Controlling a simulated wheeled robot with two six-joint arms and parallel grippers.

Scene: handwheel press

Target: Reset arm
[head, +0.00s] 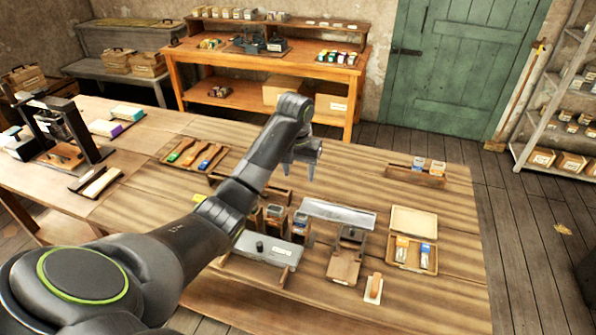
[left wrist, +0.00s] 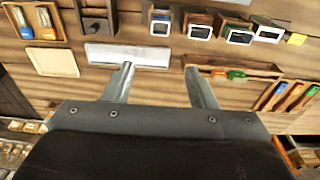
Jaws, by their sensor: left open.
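My left arm reaches in from the lower left over the wooden table (head: 440,290). My left gripper (head: 305,172) is above the middle of the table, with its fingers pointing down. In the left wrist view its two fingers (left wrist: 158,80) stand apart with nothing between them. A pale metal plate (head: 338,215) lies on the table below; it also shows just past the fingers in the left wrist view (left wrist: 105,54). My right gripper is in neither view.
A press-like frame (head: 95,140) stands at the left end. The table's right front is clear.

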